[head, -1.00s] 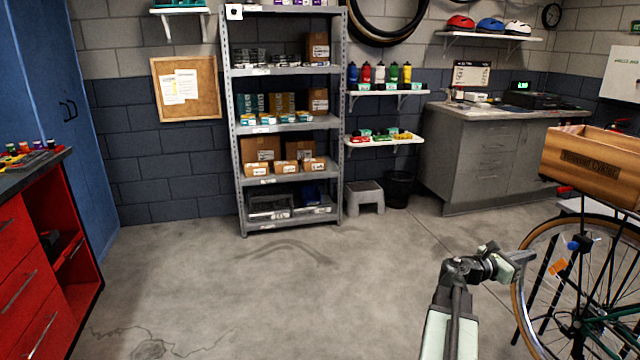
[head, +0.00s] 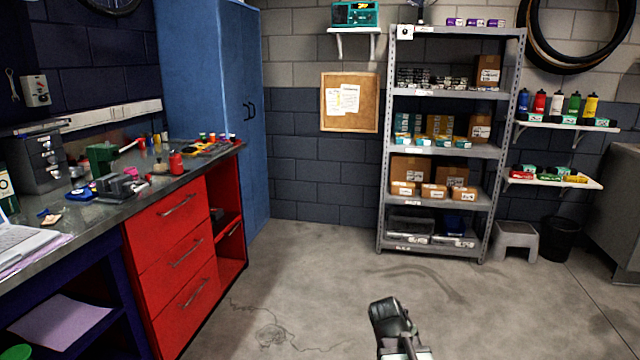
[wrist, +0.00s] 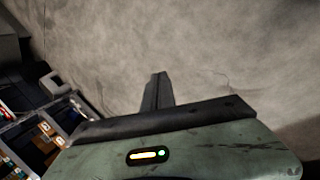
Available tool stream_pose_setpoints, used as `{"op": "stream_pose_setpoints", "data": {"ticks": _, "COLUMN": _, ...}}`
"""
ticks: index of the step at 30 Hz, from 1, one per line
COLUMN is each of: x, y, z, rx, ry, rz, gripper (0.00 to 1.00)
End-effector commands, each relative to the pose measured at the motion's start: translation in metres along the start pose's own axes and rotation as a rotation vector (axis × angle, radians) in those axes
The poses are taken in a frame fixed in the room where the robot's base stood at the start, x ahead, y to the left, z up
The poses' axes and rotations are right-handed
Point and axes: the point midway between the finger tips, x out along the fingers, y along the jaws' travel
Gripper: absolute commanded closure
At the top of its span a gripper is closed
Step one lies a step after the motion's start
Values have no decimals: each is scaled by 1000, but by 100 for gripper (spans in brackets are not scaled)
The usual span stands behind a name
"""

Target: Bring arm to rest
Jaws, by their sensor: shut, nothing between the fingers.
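My arm (head: 397,325) shows at the bottom of the head view, short and folded, over bare concrete floor. In the wrist view my gripper (wrist: 158,88) shows as dark fingers together beyond the greenish housing. It is shut and empty, with bare floor behind it. Nothing touches it.
A red drawer unit (head: 178,262) under a cluttered workbench stands at left, beside a blue cabinet (head: 212,100). A grey shelf rack (head: 388,170), a step stool (head: 516,240) and a black bin (head: 558,240) stand at the back. The middle floor is clear.

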Motion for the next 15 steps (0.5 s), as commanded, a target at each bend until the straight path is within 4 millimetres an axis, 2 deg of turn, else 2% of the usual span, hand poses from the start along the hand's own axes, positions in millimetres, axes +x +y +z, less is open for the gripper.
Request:
{"op": "stream_pose_setpoints", "data": {"ticks": 1, "x": -3, "y": -25, "z": -4, "rx": 102, "ry": 15, "rz": -87, "gripper": 100}}
{"op": "stream_pose_setpoints", "data": {"ticks": 3, "x": -8, "y": -57, "z": -7, "rx": 279, "ry": 16, "rz": -225, "gripper": 100}}
{"op": "stream_pose_setpoints", "data": {"ticks": 7, "x": -22, "y": -98, "z": -12, "rx": 553, "ry": -42, "rz": -409, "gripper": 100}}
{"op": "stream_pose_setpoints", "data": {"ticks": 9, "x": -23, "y": -102, "z": -9, "rx": 691, "ry": -93, "rz": -422, "gripper": 100}}
{"op": "stream_pose_setpoints", "data": {"ticks": 10, "x": -43, "y": -93, "z": -8, "rx": 686, "ry": -90, "rz": -420, "gripper": 100}}
{"op": "stream_pose_setpoints", "data": {"ticks": 15, "x": -92, "y": -71, "z": -5, "rx": 681, "ry": -87, "rz": -418, "gripper": 100}}
